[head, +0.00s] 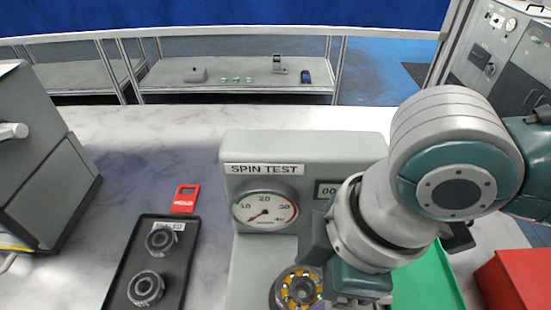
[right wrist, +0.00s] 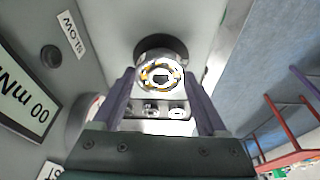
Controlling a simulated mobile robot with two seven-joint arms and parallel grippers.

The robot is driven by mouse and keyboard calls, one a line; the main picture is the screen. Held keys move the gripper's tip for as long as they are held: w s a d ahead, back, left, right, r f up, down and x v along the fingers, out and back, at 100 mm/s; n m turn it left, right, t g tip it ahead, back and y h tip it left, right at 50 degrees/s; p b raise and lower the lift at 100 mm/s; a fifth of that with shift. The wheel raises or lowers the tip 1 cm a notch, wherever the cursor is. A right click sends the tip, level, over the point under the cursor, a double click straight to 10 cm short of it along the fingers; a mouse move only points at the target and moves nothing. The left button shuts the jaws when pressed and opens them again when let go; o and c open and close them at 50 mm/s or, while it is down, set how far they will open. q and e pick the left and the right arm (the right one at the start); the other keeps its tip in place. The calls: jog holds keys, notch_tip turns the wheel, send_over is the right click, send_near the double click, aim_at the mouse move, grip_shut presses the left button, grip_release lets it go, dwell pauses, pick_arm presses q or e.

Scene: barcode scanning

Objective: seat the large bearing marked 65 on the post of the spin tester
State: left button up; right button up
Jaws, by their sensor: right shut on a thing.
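A bearing with a yellow-orange cage (head: 301,288) shows at the bottom of the head view, in front of the dial of the grey spin tester (head: 300,146). It also shows between the fingertips in the right wrist view (right wrist: 160,75), with a dark round part behind it. My right gripper (head: 335,296) is shut on this bearing; its fingers (right wrist: 160,78) lie on either side. No 65 mark is readable. The post is hidden, and I cannot tell whether the bearing is around it. My left gripper is not in view.
A black tray (head: 122,270) with two dark bearings (head: 160,239) (head: 146,288) lies left of the tester, beside a red tag (head: 185,198). A grey machine (head: 45,165) stands far left. A green surface (head: 428,278) and red box (head: 515,280) are at right.

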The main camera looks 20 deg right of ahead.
jog(key=shift+f, duration=0.4)
dwell(0.3)
jog(key=o, duration=1.6)
notch_tip(320, 180, up, 8)
jog(key=p, duration=0.8)
jog(key=shift+f, duration=0.25)
